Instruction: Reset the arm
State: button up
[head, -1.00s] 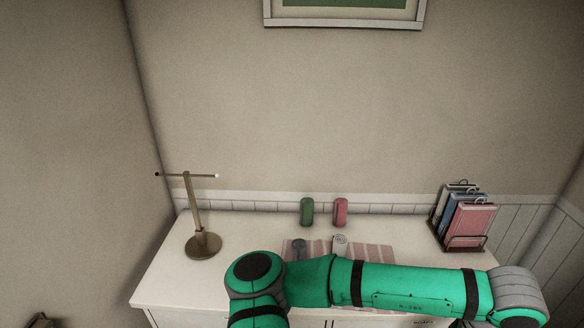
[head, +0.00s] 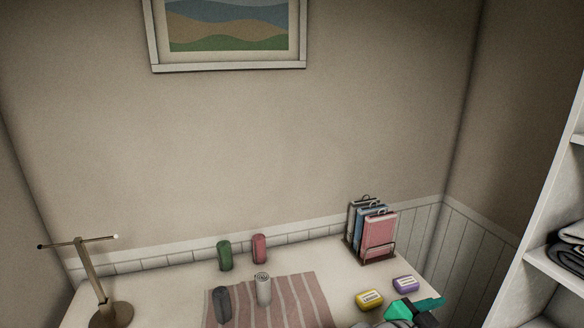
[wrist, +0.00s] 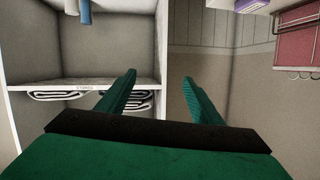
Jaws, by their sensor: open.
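My gripper (wrist: 158,77) is open in the wrist view. Its two green fingers stand apart with nothing between them. A part of my green arm end shows at the bottom right of the head view, in front of the yellow and purple boxes. The rest of my arm is out of the head view.
Shelves (head: 553,268) stand right.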

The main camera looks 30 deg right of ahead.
jog(key=w+a+f+n+t+h, duration=0.2)
jog(key=w+a+f+n+t, duration=0.1)
jog(key=w+a+n+t, duration=0.7)
jog(key=w+a+f+n+t+y, duration=0.2)
jog(key=a+f+n+t+y, duration=0.7)
jog(key=a, duration=0.7)
jog(key=s+a+f+n+g+y, duration=0.1)
jog(key=s+a+f+n+y, duration=0.1)
jog(key=s+a+f, duration=0.4)
jog(key=s+a+f+n+g+y, duration=0.1)
jog(key=s+a+f+y, duration=0.15)
jog(key=a, duration=0.55)
jog(key=s+a+m+y, duration=0.1)
jog(key=s+a+y, duration=0.2)
jog(key=s+a, duration=0.9)
jog(key=shift+s+a+f, duration=0.3)
jog(key=shift+s+f, duration=0.1)
jog(key=shift+f, duration=0.05)
